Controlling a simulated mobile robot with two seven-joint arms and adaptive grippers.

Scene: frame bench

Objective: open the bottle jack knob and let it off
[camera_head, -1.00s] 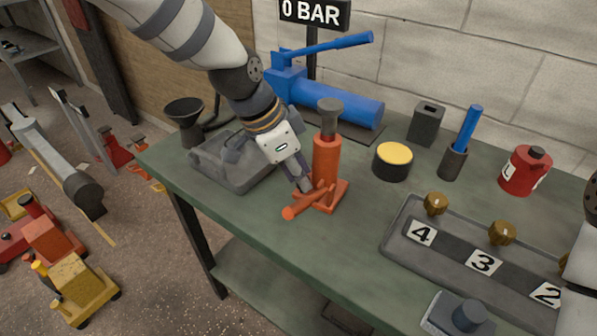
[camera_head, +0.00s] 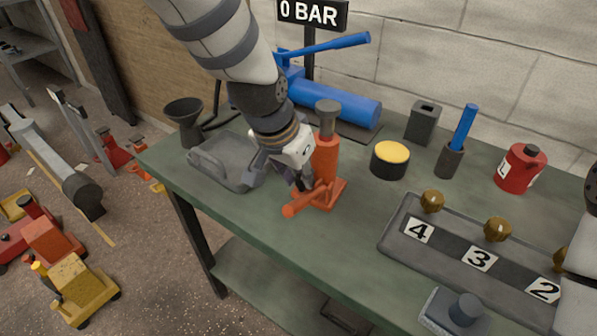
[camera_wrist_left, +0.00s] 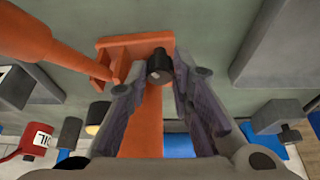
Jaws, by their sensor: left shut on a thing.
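The orange bottle jack (camera_head: 325,158) stands upright on the green bench, with its grey ram (camera_head: 328,115) sticking out of the top. Its orange lever socket (camera_head: 303,203) points toward the bench's front edge. The dark release knob (camera_wrist_left: 160,66) sits low on the jack, just above the orange base (camera_wrist_left: 120,48) in the left wrist view. My left gripper (camera_head: 307,184) is at the jack's lower left side, its two fingers on either side of the knob and shut on it. In the head view the gripper hides the knob. My right gripper is out of view.
A grey tray (camera_head: 215,172) lies left of the jack, beside a dark funnel (camera_head: 184,122). A blue pump (camera_head: 340,105) stands behind. A yellow-topped tin (camera_head: 390,160), a red oil can (camera_head: 520,168) and a numbered valve block (camera_head: 455,257) are to the right.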

